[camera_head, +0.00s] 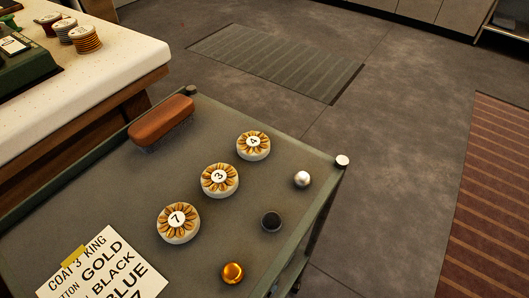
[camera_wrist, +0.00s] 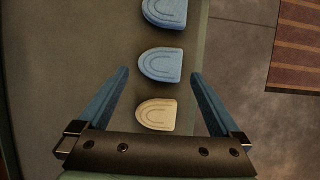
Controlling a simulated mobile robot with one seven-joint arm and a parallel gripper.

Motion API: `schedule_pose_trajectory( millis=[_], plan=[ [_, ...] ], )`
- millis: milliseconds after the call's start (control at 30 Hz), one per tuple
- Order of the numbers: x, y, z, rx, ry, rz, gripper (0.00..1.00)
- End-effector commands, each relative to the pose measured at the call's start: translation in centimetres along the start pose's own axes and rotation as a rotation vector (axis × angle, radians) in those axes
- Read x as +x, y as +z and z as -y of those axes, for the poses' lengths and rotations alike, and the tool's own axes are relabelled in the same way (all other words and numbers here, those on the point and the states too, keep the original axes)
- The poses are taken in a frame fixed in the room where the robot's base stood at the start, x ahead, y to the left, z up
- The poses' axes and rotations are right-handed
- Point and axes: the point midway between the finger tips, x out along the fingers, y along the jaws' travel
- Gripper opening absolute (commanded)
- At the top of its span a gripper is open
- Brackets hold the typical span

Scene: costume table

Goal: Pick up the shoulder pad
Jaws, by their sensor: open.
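Three shoulder pads show in the wrist view, lying in a column on a grey-green surface (camera_wrist: 60,60). The nearest is a small cream pad (camera_wrist: 156,114). Beyond it is a blue pad (camera_wrist: 160,65), and a second blue pad (camera_wrist: 165,12) is cut off by the top edge. My gripper (camera_wrist: 159,73) is open and empty. Its two blue fingers stand either side of the cream pad, with the middle blue pad near the level of the fingertips. Its height above the pads is hard to tell. The head view shows neither the pads nor my gripper.
The head view shows a green table (camera_head: 120,200) with a brown brush (camera_head: 161,120), numbered discs (camera_head: 219,180), silver (camera_head: 302,179), black (camera_head: 271,221) and gold (camera_head: 232,273) buttons, and a written card (camera_head: 100,270). A cream-topped counter (camera_head: 115,60) holds thread spools (camera_head: 85,40). Open floor lies right.

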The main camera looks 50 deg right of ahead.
Motion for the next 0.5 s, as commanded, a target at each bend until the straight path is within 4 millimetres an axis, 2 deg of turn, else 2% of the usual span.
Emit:
schedule_pose_trajectory(
  millis=[300,500],
  plan=[
    [4.5,-0.2,0.1,0.002,0.0,0.0,1.0],
    [4.9,-0.1,0.1,0.0,0.001,-0.001,1.0]
  ],
)
